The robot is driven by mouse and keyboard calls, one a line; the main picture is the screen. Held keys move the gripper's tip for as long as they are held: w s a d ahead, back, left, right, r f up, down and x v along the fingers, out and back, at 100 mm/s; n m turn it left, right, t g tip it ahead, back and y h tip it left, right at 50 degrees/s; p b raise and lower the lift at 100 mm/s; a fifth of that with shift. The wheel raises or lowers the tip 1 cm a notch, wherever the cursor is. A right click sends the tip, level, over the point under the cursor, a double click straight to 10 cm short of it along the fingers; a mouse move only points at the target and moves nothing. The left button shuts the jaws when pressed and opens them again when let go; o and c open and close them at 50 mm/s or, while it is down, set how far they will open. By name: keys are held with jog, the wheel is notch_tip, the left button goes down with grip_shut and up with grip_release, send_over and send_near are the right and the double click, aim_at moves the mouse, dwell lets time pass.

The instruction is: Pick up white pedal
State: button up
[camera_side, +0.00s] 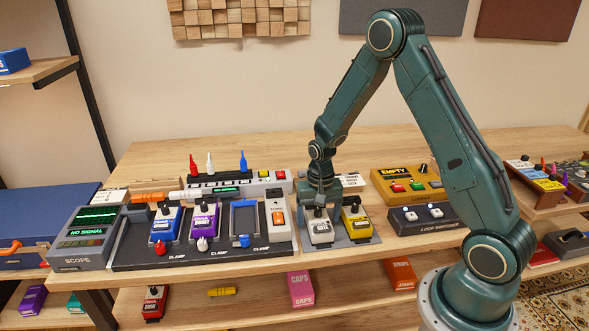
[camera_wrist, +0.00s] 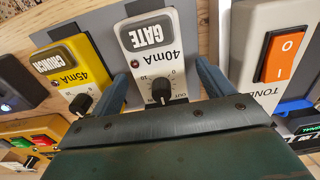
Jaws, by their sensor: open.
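The white pedal (camera_side: 319,230), labelled GATE and 40mA in the wrist view (camera_wrist: 178,58), lies on a grey mat (camera_side: 335,254). It has a black knob and a small red light. My gripper (camera_side: 318,200) is directly above the white pedal's knob end. In the wrist view my two blue fingers (camera_wrist: 160,88) are spread apart, one on each side of the pedal. Whether the fingers touch its sides I cannot tell. Part of the pedal is hidden behind my gripper body.
A yellow CRUNCH pedal (camera_side: 357,223) stands close on the white pedal's right. A white TONE unit (camera_side: 278,221) with an orange switch is on its left, on a dark clamp board (camera_side: 205,255). Behind stand an EMPTY box (camera_side: 405,186) and a dark loop switcher (camera_side: 425,219).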

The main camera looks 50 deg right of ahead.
aim_at(318, 211)
jog(key=shift+f, duration=0.7)
jog(key=c, duration=1.4)
jog(key=shift+o, duration=0.2)
jog(key=shift+r, duration=0.2)
notch_tip(318, 211, up, 20)
jog(key=shift+f, duration=0.15)
